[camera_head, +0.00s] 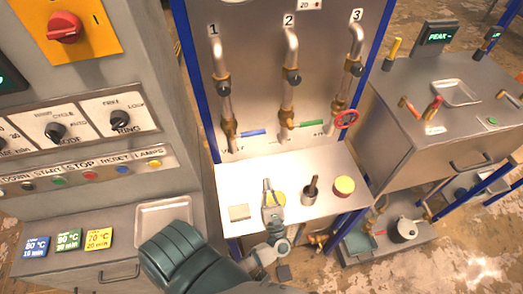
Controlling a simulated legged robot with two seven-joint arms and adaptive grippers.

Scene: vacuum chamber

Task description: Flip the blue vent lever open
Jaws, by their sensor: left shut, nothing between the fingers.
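The blue lever (252,133) sticks out sideways to the right from the brass valve at the foot of pipe 1 on the upright panel. It lies nearly level. My left gripper (267,184) is over the white shelf below the panel, with its fingers pointing up toward the panel. It is shut and empty, below and slightly right of the blue lever and apart from it. My right gripper is not in view.
A green lever (308,125) and a red handwheel (347,119) sit on pipes 2 and 3. The shelf (235,185) holds a dark cup with a tool (311,190) and a yellow-topped jar (344,187). A grey control cabinet (150,85) stands left.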

